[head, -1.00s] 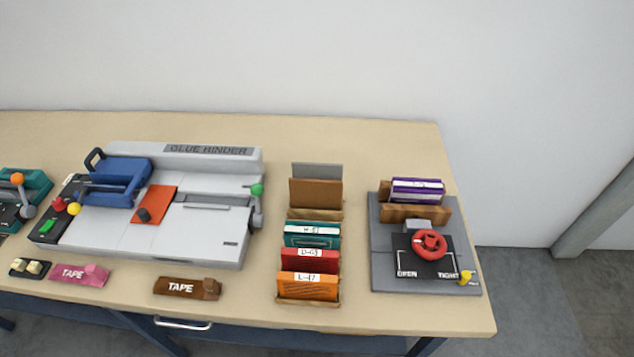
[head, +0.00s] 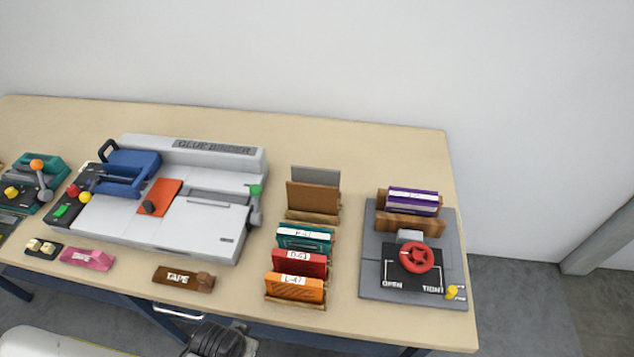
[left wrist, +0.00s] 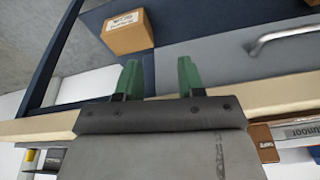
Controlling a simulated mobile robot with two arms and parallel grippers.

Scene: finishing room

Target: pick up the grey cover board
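The grey cover board (head: 315,175) stands upright at the back of the wooden rack (head: 312,217), in the middle of the bench. A brown board (head: 313,197) stands just in front of it and hides its lower part. My left arm comes in at the bottom left of the head view, below the bench's front edge and well away from the board. In the left wrist view my left gripper (left wrist: 157,80) has its two green fingers apart, with nothing between them. The board does not show there. My right gripper is in neither view.
Teal, red and orange books (head: 295,287) stand in the rack's front slots. The glue binder (head: 205,215) is left of the rack, the press (head: 370,280) right of it. A brown tape dispenser (head: 180,278) lies near the front edge. A cardboard box (left wrist: 128,35) shows in the wrist view.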

